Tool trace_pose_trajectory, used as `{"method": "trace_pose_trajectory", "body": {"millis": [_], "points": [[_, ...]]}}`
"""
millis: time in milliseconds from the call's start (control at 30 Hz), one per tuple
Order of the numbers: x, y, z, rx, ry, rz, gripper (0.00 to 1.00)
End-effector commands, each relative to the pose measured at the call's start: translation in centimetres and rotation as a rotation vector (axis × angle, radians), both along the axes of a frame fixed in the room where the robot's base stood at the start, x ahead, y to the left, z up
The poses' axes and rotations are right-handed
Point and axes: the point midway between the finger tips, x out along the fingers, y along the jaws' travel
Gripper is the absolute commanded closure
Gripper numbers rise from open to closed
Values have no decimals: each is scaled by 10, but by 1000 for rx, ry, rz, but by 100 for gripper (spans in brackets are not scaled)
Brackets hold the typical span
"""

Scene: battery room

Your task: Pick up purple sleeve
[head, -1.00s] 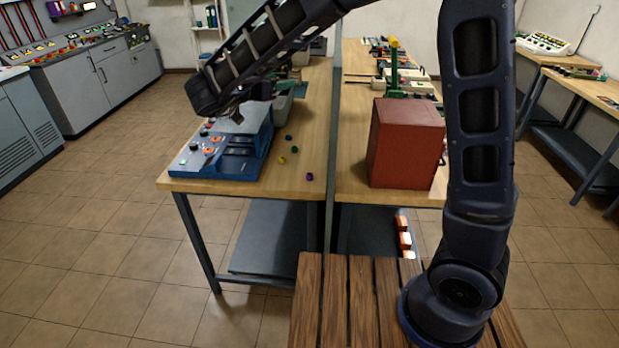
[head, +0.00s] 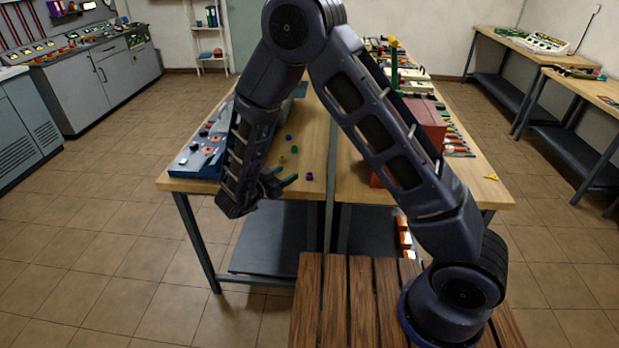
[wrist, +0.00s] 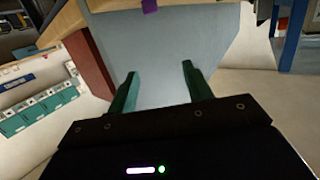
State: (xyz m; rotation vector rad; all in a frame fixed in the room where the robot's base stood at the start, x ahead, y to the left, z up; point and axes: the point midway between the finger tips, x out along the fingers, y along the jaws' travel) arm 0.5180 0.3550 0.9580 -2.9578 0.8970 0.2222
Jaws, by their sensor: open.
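The purple sleeve (head: 309,176) is a small purple piece near the front edge of the left wooden table (head: 312,130). My gripper (head: 286,180) is open and empty, its green fingers just left of the sleeve in the head view. In the wrist view a purple piece (wrist: 149,5), likely the sleeve, shows at the top edge, cut off by the frame, beyond the open fingertips (wrist: 160,72). Nothing is between the fingers.
Small blue (head: 288,137), green (head: 294,149) and yellow (head: 282,159) pieces lie behind the sleeve. A blue control panel (head: 197,157) stands at left, partly hidden by my arm. A red box (head: 429,120) stands on the right table, partly covered by my arm.

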Motion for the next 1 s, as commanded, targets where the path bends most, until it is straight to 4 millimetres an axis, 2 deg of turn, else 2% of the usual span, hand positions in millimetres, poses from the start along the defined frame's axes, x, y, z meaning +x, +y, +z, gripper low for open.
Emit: {"method": "trace_pose_trajectory", "body": {"millis": [33,100,300,467,800,1000], "points": [[0,0,-18,-5,2,1,50],[0,0,-35,-4,1,1,50],[0,0,-62,-1,0,0,50],[6,-4,-65,1,0,-1,50],[42,-28,-72,1,0,-1,50],[51,-35,-73,1,0,-1,50]]}}
